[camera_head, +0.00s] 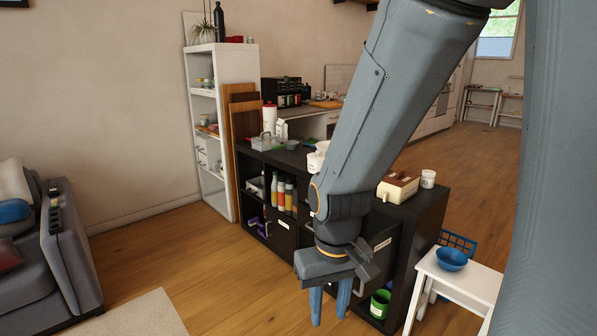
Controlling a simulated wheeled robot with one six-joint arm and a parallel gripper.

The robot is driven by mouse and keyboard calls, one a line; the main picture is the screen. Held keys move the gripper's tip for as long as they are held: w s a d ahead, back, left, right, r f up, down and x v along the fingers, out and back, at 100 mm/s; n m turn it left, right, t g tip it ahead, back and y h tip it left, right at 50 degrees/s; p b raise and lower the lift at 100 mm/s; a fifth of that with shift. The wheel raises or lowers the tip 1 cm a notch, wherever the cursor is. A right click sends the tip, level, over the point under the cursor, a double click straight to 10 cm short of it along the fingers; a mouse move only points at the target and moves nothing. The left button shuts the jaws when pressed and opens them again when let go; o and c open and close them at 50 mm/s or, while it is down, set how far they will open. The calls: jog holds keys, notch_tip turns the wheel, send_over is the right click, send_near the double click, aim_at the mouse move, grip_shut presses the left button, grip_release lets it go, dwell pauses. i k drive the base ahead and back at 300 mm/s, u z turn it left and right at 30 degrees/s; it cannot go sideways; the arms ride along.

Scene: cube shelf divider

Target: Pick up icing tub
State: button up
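My gripper (329,303) points down in front of the dark cube shelf, with its two blue fingers apart and nothing seen between them. A small white tub with dark marks (428,179) stands on the shelf's top at the right end, well above and right of my gripper. Another white tub (315,162) stands farther back on the top, partly hidden by my arm. Their labels are too small to read, so I cannot tell which is the icing tub.
The dark cube shelf (429,213) holds bottles (281,193) and drawers. A brown-and-white box (397,187) sits beside the right tub. A white stool (470,281) carries a blue bowl (452,259). A green container (380,303) is in a low compartment.

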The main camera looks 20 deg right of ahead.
aim_at(313, 167)
jog(key=u, duration=0.35)
jog(key=i, duration=2.6)
jog(key=z, duration=1.2)
jog(key=i, duration=0.75)
jog(key=z, duration=1.2)
jog(key=i, duration=0.3)
jog(key=z, duration=0.2)
